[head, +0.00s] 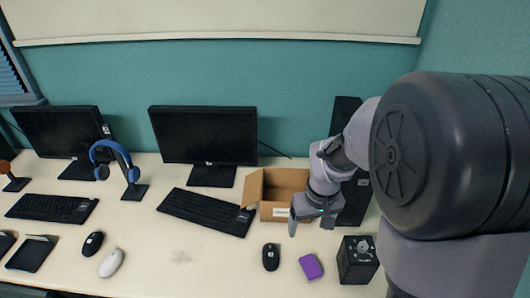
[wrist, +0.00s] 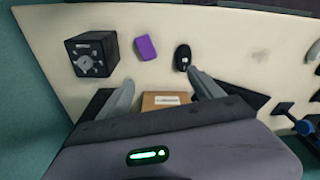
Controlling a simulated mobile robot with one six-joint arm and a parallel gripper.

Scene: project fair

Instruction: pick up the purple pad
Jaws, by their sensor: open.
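The purple pad (head: 311,267) lies flat on the white table near its front edge, between a black mouse and a black box-shaped device. In the wrist view the purple pad (wrist: 145,47) shows at the top middle, out beyond my fingers. My gripper (head: 313,222) is above the table, behind the pad and in front of the cardboard box. In the wrist view its two fingers (wrist: 162,86) are spread wide with nothing between them touching. The gripper is open and empty, apart from the pad.
A black mouse (head: 270,257) lies left of the pad and the black device (head: 357,260) stands close on its right. An open cardboard box (head: 280,212) stands behind. A keyboard (head: 206,211) and white mouse (head: 111,263) are farther left. Bare table (head: 190,265) lies between the mice.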

